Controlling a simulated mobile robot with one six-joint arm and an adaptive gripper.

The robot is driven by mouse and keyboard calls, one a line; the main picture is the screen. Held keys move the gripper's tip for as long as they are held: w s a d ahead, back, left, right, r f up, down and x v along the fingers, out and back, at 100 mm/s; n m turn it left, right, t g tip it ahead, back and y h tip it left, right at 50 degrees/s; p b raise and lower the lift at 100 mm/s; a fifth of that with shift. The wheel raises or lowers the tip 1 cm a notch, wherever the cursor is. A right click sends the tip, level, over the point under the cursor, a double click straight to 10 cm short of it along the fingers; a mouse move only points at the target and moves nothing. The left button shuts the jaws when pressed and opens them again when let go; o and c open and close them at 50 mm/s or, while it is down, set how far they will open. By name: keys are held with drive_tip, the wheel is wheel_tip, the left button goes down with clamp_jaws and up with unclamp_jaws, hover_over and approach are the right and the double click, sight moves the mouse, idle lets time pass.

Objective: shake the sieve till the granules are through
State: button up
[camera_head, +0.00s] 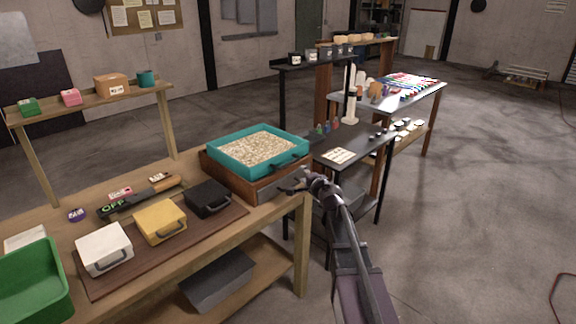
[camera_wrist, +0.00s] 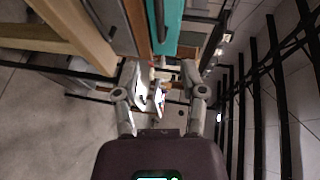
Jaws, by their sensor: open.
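The sieve (camera_head: 256,151) is a teal square tray with a dark handle on its front right side. Pale tan granules (camera_head: 250,148) lie heaped inside it. The sieve sits on a brown wooden box (camera_head: 262,189) at the right end of the workbench. My gripper (camera_head: 296,184) is just in front of the box's right side, below the sieve handle. In the wrist view my gripper (camera_wrist: 160,82) is open with nothing between its fingers. The sieve's teal side (camera_wrist: 168,22) shows at the top of that view. What lies inside the box is hidden.
White (camera_head: 104,250), yellow (camera_head: 160,222) and black (camera_head: 208,198) handled boxes stand on a brown board on the bench. A green bin (camera_head: 32,285) is at the front left. A dark table (camera_head: 350,150) stands behind on the right. Open floor lies to the right.

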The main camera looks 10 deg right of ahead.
sight(290, 164)
drive_tip(key=b+x, duration=0.2)
drive_tip(key=x, duration=1.1)
drive_tip(key=shift+w+a+b, duration=0.1)
drive_tip(key=shift+w+b, duration=0.2)
drive_tip(key=shift+w, duration=0.1)
clamp_jaws()
